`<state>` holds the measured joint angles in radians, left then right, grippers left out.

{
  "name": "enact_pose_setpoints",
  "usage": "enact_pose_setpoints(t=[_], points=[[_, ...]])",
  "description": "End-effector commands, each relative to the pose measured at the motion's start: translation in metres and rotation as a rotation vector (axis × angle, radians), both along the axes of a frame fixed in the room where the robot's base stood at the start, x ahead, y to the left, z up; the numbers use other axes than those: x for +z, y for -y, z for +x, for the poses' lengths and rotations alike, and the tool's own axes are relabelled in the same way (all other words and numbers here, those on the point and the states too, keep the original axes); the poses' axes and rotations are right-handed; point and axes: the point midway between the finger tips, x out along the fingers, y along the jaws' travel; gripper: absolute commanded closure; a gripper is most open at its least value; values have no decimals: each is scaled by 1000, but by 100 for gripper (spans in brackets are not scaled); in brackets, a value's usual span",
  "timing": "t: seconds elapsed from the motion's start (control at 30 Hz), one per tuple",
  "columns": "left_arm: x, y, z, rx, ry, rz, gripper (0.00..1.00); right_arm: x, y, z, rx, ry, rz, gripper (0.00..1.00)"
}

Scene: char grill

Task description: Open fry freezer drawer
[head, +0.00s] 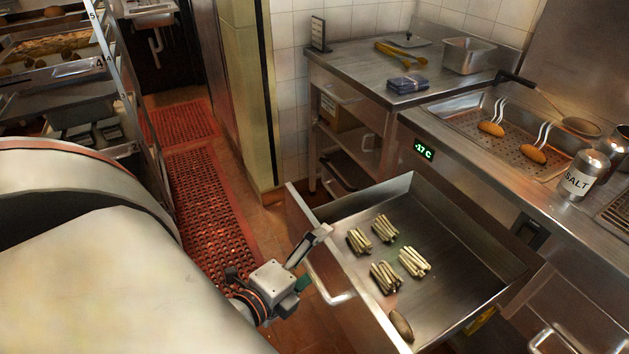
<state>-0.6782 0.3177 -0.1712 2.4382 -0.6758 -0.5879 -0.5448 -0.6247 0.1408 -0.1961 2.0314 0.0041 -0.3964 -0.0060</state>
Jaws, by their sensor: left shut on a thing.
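The fry freezer drawer (455,270) is a steel drawer pulled well out from under the counter, its inside in plain view. Several bundles of pale fries (384,228) and one brown oval item (401,324) lie on its floor. The drawer's handle (338,297) is on its front face, at the left. My left gripper (312,262) is at the outside of this front, shut on the handle; the exact contact is partly hidden. My right gripper is not in view.
A green display (423,149) reads about -17 C above the drawer. A fryer station (475,120) and a salt shaker (583,175) are on the counter. A shelf rack (125,75) stands left. Red floor mats (205,205) cover the aisle.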

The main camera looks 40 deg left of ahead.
Motion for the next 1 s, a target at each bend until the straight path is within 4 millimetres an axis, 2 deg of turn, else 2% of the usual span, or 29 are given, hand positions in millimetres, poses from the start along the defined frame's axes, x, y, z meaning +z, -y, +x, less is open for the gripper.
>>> enact_pose_setpoints(t=[0.03, 0.4, 0.43, 0.47, 0.5, 0.53, 1.0], points=[[18, 1, 3, -4, 36, -1, 24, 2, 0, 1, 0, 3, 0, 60], [20, 2, -21, -3, 31, -3, 32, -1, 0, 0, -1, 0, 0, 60], [20, 3, -22, -3, 31, -5, 36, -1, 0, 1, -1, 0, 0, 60], [21, 3, -24, -2, 30, -4, 48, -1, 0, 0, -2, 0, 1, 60], [21, 3, -27, -1, 29, -4, 67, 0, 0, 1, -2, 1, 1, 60], [21, 3, -29, -1, 27, -6, 71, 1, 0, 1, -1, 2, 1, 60], [19, 4, -62, 2, 11, -5, 71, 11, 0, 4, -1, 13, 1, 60]])
